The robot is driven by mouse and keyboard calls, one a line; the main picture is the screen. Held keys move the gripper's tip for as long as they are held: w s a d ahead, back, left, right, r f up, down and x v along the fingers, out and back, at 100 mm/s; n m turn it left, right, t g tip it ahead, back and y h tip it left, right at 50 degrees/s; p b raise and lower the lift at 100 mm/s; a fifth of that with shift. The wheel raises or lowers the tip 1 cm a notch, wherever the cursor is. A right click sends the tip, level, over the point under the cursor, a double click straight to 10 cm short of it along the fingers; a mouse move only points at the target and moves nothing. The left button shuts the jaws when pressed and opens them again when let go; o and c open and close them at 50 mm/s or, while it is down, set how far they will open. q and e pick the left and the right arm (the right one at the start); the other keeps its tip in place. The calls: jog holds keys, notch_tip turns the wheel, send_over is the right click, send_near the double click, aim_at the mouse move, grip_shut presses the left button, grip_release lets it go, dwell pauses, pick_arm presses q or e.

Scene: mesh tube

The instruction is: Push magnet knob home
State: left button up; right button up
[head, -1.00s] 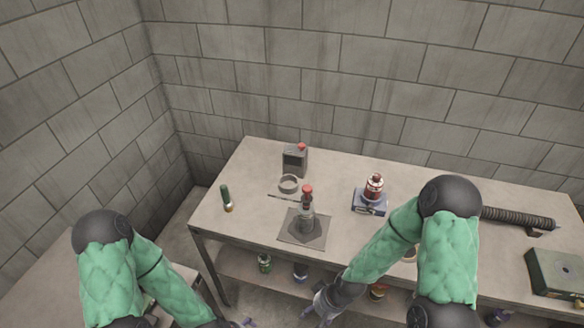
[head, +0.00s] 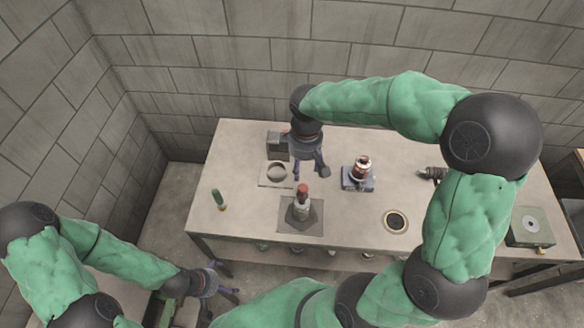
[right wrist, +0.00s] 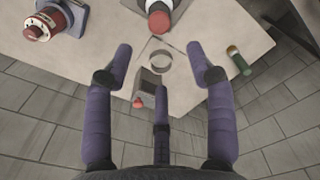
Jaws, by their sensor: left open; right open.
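A red-topped knob (head: 302,190) stands upright on a pale body on a dark square plate (head: 287,222) near the table's front edge. It also shows at the top of the right wrist view (right wrist: 158,22). I cannot tell whether it is the magnet knob or how far it is pushed in. My right gripper (head: 311,170) is open and empty above the table, behind the knob and apart from it. In the right wrist view its spread fingers (right wrist: 160,58) have nothing between them. My left gripper (head: 222,280) is open and empty, low in front of the table's left part.
A red-and-white device (head: 360,170) stands right. Walls enclose the back and left.

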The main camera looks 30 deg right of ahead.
aim_at(303, 188)
jog(key=f, duration=0.3)
jog(key=f+b, duration=0.1)
jog(key=f, duration=0.5)
jog(key=shift+s+f+b, duration=0.2)
jog(key=shift+s+b, duration=0.1)
jog(key=shift+w+f, duration=0.1)
jog(key=shift+f, duration=0.35)
grip_shut()
